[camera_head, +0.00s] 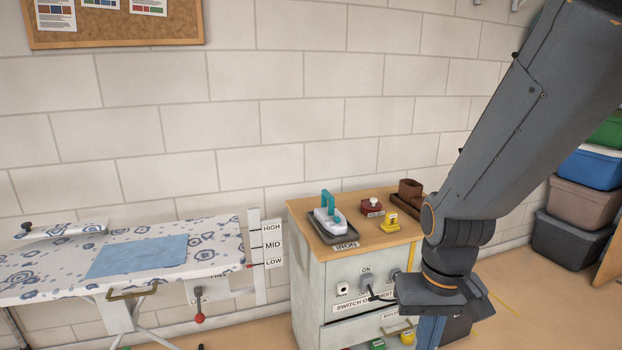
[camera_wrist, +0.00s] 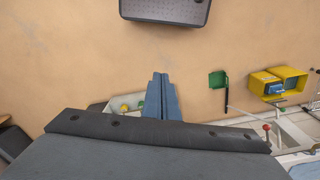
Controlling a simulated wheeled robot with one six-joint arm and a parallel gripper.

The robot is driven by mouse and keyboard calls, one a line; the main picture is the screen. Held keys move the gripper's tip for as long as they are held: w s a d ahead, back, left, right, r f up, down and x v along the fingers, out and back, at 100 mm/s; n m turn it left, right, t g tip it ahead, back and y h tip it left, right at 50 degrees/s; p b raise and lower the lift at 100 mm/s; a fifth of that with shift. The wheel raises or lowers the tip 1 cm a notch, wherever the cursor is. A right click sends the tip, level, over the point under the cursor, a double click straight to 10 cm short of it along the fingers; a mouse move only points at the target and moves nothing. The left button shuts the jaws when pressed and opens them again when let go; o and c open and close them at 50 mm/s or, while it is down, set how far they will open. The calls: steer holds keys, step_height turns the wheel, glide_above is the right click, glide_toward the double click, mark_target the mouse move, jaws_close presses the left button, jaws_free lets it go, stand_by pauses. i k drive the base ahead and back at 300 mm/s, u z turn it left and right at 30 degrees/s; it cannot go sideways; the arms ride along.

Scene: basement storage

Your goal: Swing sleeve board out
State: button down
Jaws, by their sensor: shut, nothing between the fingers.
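The sleeve board (camera_head: 62,231) is a small narrow board in the same white and blue floral cover, at the left over the ironing board (camera_head: 215,232). A dark knob stands near its left end. A blue cloth (camera_head: 138,255) lies flat on the ironing board. My gripper (camera_head: 429,332) hangs at the lower right in the head view, in front of the cabinet and far from the sleeve board; its tips are cut off there. In the wrist view my gripper's blue-grey fingers (camera_wrist: 160,78) are shut together and empty, above the floor.
A cabinet (camera_head: 311,287) with an iron (camera_head: 329,220) on its wooden top stands between the ironing board and my arm. A red-knobbed lever (camera_head: 199,318) hangs below the board. Yellow bins (camera_wrist: 292,73) and a green dustpan (camera_wrist: 217,79) show in the wrist view.

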mark_target(27, 232)
steer(key=u, duration=2)
steer(key=i, duration=0.4)
steer(key=u, duration=0.75)
steer(key=i, duration=1.55)
steer(key=z, duration=0.9)
steer(key=i, duration=0.65)
steer(key=z, duration=0.65)
